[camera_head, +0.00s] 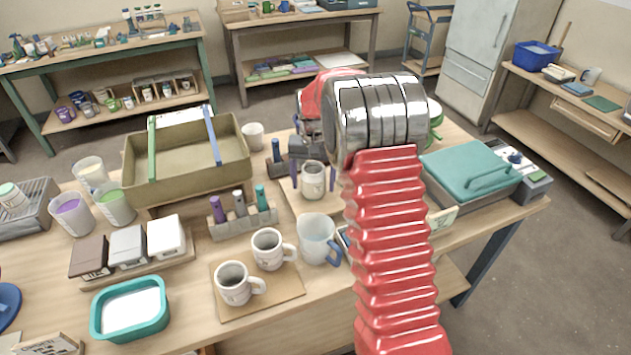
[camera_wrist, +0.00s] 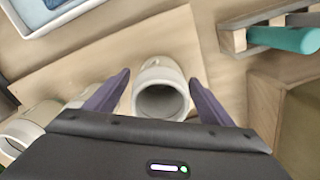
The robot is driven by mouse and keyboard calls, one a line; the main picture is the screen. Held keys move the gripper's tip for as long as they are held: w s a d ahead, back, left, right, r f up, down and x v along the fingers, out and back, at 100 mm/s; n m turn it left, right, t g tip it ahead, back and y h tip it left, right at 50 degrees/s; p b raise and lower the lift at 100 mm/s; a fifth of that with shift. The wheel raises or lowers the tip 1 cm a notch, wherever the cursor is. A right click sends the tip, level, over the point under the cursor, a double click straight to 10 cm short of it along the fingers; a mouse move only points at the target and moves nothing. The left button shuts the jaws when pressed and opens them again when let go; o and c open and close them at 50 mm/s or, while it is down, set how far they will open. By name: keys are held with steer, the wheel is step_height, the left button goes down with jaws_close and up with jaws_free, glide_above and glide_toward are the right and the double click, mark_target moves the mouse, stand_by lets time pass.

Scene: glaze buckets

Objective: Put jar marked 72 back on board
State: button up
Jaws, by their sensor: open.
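A pale jar or mug (camera_head: 313,183) with a small dark mark stands upright on a wooden board (camera_head: 292,200) behind my arm; I cannot read the mark. In the wrist view the pale vessel (camera_wrist: 160,80) shows its open mouth and sits between my purple fingers on a light board (camera_wrist: 85,72). My gripper (camera_wrist: 160,92) is open, with a finger on each side of the vessel; contact cannot be made out. It also shows in the head view (camera_head: 311,172). Two similar mugs (camera_head: 236,284) (camera_head: 269,250) stand on another board (camera_head: 272,300), their marks unreadable.
A clear jug (camera_head: 316,240) stands beside the mugs. A rack with purple and teal tools (camera_head: 241,224) and a large olive tub (camera_head: 187,165) lie left of my gripper. A teal-lidded box (camera_head: 470,171) stands right of my arm, which hides part of the table.

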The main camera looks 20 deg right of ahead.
step_height(320, 180, up, 12)
steer(key=shift+f, duration=0.2)
steer(key=shift+r, duration=0.25)
stand_by(0.5)
steer(key=s+a+r+n+t, duration=0.1)
steer(key=s+a+r+n, duration=0.1)
steer(key=s+a+r, duration=0.45)
steer(key=s+a+r+n+t, duration=0.15)
steer(key=s+r, duration=0.25)
steer(key=s, duration=0.6)
steer(key=s+a+f+n+t, duration=0.1)
steer(key=s+a, duration=0.1)
steer(key=s, duration=0.6)
steer(key=s+a+f+n+t, duration=0.1)
steer(key=s+a+f+t, duration=0.1)
steer(key=s, duration=0.7)
steer(key=shift+s+f, duration=0.2)
